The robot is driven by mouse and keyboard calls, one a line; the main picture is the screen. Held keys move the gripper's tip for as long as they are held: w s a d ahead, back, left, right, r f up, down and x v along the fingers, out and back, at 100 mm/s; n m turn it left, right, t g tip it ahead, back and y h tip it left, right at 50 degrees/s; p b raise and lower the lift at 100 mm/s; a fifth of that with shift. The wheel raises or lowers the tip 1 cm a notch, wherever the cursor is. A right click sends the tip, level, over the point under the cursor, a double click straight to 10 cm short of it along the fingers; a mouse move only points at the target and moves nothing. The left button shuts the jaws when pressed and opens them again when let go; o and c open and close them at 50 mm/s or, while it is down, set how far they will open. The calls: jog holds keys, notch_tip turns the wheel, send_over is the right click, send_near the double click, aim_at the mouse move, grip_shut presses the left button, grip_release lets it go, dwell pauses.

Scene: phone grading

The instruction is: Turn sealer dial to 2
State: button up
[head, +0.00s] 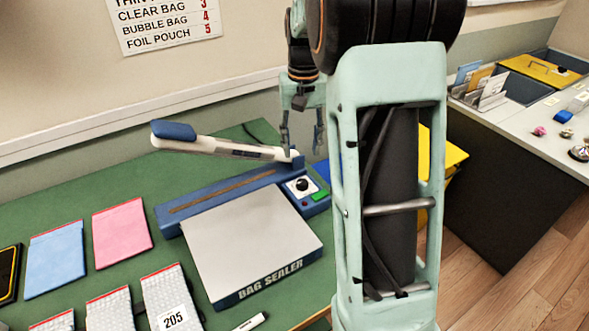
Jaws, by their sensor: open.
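The bag sealer (253,246) stands on the green table, with a grey top plate and a blue body. Its long lever (215,145) with a blue grip is raised. The sealer dial (302,185) is a black knob on a white panel at the sealer's right end, beside a green button (320,196). Its setting is too small to read. My gripper (302,143) is open and empty, pointing down above and behind the dial, apart from it. My arm stands just to the right of the sealer and hides what is behind it.
A wall sign (165,18) lists bag types with numbers. Blue (55,260) and pink (122,233) pouches lie left of the sealer, with bubble bags (172,300) in front. A yellow container (440,165) and a second table (540,125) are at right.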

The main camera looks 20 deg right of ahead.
aim_at(302, 182)
jog(key=f, duration=1.1)
jog(key=shift+d, duration=0.2)
grip_shut()
jog(key=m, duration=0.3)
jog(key=shift+m, duration=0.3)
jog(key=shift+m+p, duration=0.45)
jog(key=shift+m, duration=1.05)
